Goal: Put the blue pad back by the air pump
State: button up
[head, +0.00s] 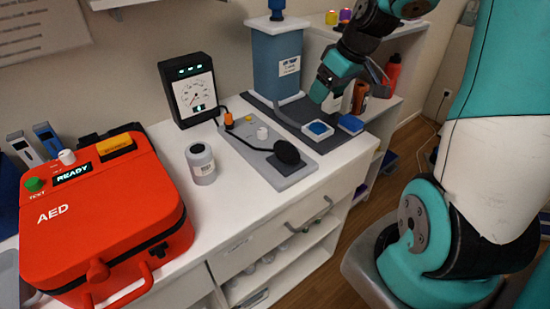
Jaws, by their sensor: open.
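A small blue pad (350,124) lies flat at the right edge of the counter, beside a white square holder with a round blue top (317,128). I cannot tell for sure which blue piece the task means. A tall blue-grey box with a white label (277,66), seemingly the air pump, stands behind them on a dark mat (262,103). My gripper (333,99) is open, pointing down above and behind the two blue pieces, apart from them. Its fingertips are partly unclear against the white and dark shapes there.
A red AED case (100,215) fills the left of the counter. Brown (360,97) and red (391,72) bottles are near my gripper's right.

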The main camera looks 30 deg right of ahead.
jog(key=s+a+r+n+g+y, duration=0.1)
jog(key=s+a+r, duration=0.1)
jog(key=a, duration=0.6)
jog(key=s+a+r+n+y, duration=0.1)
jog(key=s+a, duration=0.2)
jog(key=a, duration=0.5)
jog(key=s+a+r+n+g, duration=0.1)
jog(key=s+a+n+g, duration=0.1)
jog(key=s+a, duration=0.9)
jog(key=shift+s+a+r+g, duration=0.3)
jog(key=shift+s+r+g, duration=0.1)
jog(key=shift+s, duration=0.8)
